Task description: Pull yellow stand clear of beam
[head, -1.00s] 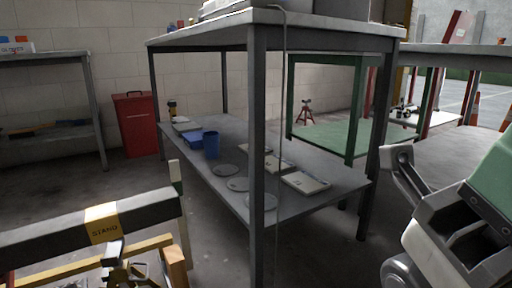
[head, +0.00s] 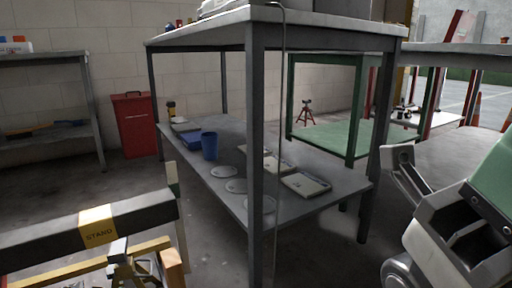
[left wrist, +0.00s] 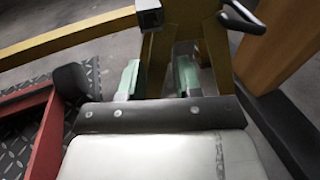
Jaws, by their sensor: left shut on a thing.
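A dark bar (head: 45,240) with a yellow band (head: 97,228) reading STAND crosses the lower left of the head view. Below it is the yellow stand's rail (head: 75,262), with metal fittings and an orange end block (head: 172,264) nearby. In the left wrist view a yellow upright (left wrist: 167,50) of the stand passes between the green fingers of my left gripper (left wrist: 158,78), which is shut on it. A yellow rail (left wrist: 60,40) runs off to the left there. I cannot tell the bar's contact with the stand. My right gripper does not show clearly.
A grey workbench (head: 256,150) stands ahead, its lower shelf holding a blue cup (head: 209,146), discs and trays. A red bin (head: 135,125) stands by the wall. A red frame (left wrist: 50,140) is close on the left in the wrist view. Floor between bench and stand looks clear.

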